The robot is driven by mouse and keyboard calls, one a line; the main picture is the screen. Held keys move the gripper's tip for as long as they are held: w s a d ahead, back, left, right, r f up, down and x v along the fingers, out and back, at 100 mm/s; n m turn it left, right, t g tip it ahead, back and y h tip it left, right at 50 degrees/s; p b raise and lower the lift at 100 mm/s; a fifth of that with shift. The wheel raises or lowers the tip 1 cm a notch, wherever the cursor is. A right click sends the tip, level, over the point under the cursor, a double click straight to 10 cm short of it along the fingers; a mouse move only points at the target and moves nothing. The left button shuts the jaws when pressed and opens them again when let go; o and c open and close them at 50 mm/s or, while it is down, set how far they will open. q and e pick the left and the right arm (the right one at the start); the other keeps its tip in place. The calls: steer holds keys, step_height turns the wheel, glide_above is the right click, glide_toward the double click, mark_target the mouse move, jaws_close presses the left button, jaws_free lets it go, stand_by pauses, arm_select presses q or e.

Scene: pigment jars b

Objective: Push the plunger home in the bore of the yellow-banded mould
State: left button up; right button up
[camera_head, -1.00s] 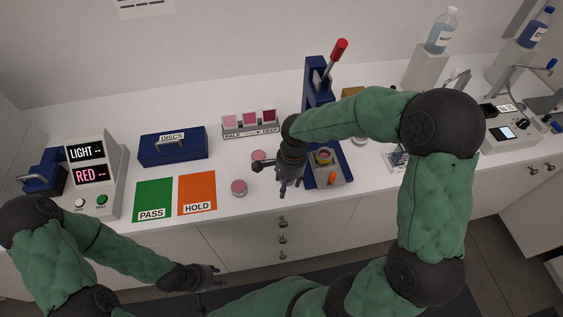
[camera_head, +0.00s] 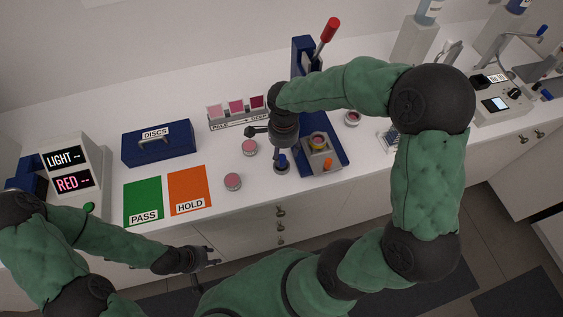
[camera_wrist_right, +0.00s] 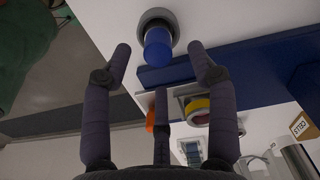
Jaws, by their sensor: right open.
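The yellow-banded mould (camera_head: 318,141) stands in the grey tray of the blue press; it also shows in the right wrist view (camera_wrist_right: 197,105). A blue-topped piece with a round grey foot (camera_head: 282,162), which looks like the plunger, stands upright on the counter left of the press base. In the right wrist view its blue knob (camera_wrist_right: 158,45) is just beyond my fingertips. My right gripper (camera_head: 284,148) is open and empty above it, apart from the mould. My left gripper (camera_head: 214,257) looks open and empty in front of the counter edge. The mould's bore is not clear.
The press base (camera_head: 338,154) and its red-handled lever (camera_head: 328,32) are close to my right arm. An orange knob (camera_head: 328,164) is at the tray's front. Pink jars (camera_head: 249,147) (camera_head: 232,181) lie left; green (camera_head: 143,202) and orange (camera_head: 189,191) mats are farther left.

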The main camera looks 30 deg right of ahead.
mark_target(282, 157)
step_height(282, 157, down, 5)
steer(key=shift+a+r+b, duration=0.1)
steer(key=shift+a+b, duration=0.05)
steer(key=shift+b, duration=0.3)
jaws_close()
steer(key=shift+r, duration=0.1)
